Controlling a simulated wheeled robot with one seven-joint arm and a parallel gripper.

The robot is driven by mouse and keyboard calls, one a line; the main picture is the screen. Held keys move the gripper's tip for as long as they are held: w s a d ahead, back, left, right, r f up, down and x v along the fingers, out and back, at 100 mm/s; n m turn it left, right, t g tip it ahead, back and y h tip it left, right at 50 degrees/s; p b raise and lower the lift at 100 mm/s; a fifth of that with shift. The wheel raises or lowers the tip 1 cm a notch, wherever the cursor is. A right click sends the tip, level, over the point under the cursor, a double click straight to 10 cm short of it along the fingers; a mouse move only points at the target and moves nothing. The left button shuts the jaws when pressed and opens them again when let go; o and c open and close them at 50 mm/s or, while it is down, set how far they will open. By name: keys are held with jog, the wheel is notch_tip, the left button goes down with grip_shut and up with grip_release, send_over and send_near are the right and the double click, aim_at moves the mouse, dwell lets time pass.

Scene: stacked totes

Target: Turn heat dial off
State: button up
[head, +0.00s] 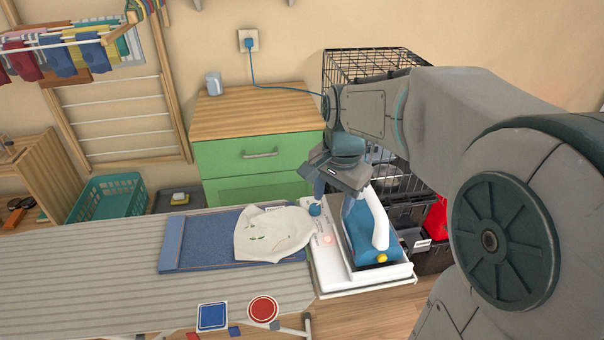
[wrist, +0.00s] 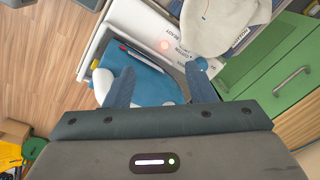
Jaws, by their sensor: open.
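In the wrist view my gripper (wrist: 160,70) has nothing clearly held. The blue and white iron (head: 370,240) rests on the station.
A cream cloth (head: 272,236) lies on the ironing board (head: 110,270), left of the station. A green drawer cabinet (head: 250,160) stands behind. A black wire crate (head: 365,65) is behind my arm. A teal basket (head: 105,197) sits at the left.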

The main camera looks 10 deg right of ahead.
aim_at(315, 206)
jog(key=w+f+m+g, duration=0.1)
jog(key=w+f+m, duration=0.1)
jog(key=w+m, duration=1.1)
jog(key=shift+n, duration=0.8)
jog(key=f, duration=0.4)
jog(key=w+f, duration=0.1)
jog(key=f, duration=0.8)
jog(key=shift+w+f, duration=0.15)
jog(key=shift+w, duration=0.1)
jog(key=c, duration=1)
